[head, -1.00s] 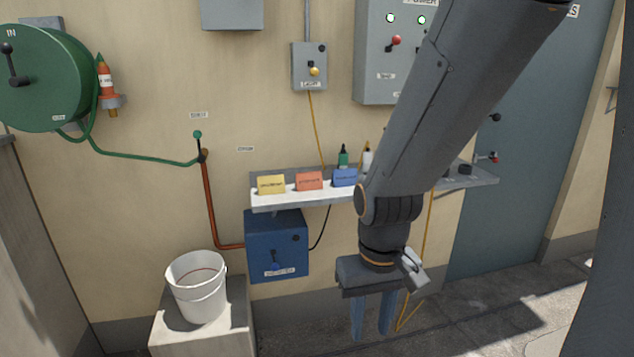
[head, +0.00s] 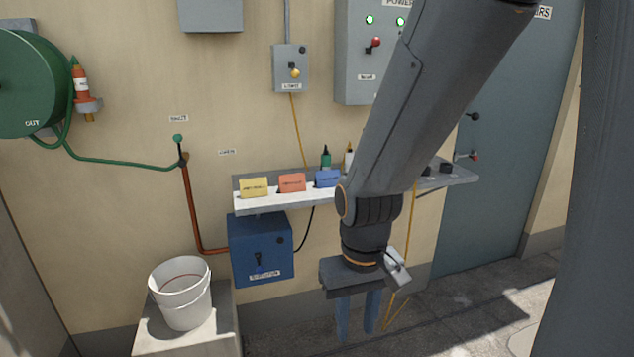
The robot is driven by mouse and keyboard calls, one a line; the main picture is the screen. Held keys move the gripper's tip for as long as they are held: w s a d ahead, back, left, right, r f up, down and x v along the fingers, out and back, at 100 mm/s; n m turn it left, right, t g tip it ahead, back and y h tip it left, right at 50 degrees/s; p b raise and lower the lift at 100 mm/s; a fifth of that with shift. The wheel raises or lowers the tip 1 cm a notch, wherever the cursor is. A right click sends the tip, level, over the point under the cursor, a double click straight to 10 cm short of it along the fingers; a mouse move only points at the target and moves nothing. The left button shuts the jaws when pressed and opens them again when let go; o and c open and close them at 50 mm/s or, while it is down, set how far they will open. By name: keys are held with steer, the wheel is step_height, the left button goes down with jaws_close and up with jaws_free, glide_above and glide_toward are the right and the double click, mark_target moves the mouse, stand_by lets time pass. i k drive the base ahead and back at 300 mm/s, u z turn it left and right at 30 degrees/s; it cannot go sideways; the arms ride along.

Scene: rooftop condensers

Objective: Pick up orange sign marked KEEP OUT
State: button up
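The orange sign (head: 292,183) stands on the pale wall shelf (head: 262,207), between a yellow sign (head: 254,187) and a blue sign (head: 327,178). Its lettering is too small to read. My gripper (head: 357,334) hangs below the shelf level, to the right of and lower than the orange sign in the picture. Its two fingers point down with a gap between them and nothing is held. My arm hides part of the shelf to the right of the blue sign.
Bottles (head: 326,158) stand behind the signs on the shelf. A blue box (head: 261,250) is on the wall under the shelf. A white bucket (head: 181,293) sits on a block at lower left. A yellow cable (head: 402,288) hangs behind my gripper.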

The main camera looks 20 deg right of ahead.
mark_target(295, 182)
steer(key=u, duration=1.2)
steer(key=i, duration=0.35)
steer(key=z, duration=2.25)
steer(key=i, duration=0.5)
steer(key=u, duration=0.05)
